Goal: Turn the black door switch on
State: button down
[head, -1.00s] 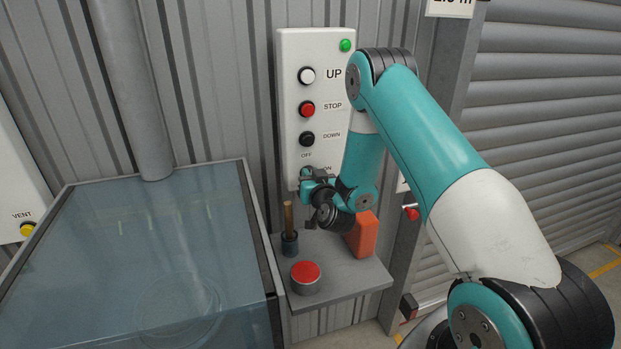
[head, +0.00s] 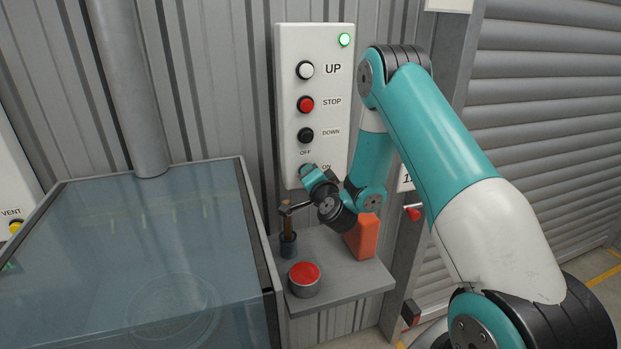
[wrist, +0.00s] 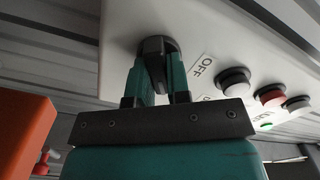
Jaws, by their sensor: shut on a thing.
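The black door switch (wrist: 154,46) is a dark knob low on the white control panel (head: 288,50). In the wrist view it sits between the two teal fingers of my gripper (wrist: 156,75), which is shut on it. In the head view my gripper (head: 307,173) covers the switch, between the OFF and ON labels. The green lamp (head: 345,40) at the panel's top right is brightly lit.
White UP (head: 305,70), red STOP (head: 306,104) and black DOWN (head: 306,135) buttons sit above the switch. A glass-topped case (head: 120,230) stands at left.

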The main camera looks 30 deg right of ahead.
jog(key=m, duration=0.4)
jog(key=m+b, duration=0.1)
jog(key=m, duration=0.1)
jog(key=shift+f, duration=0.25)
jog(key=shift+m, duration=0.4)
jog(key=c, duration=1.1)
grip_release()
jog(key=shift+s, duration=0.1)
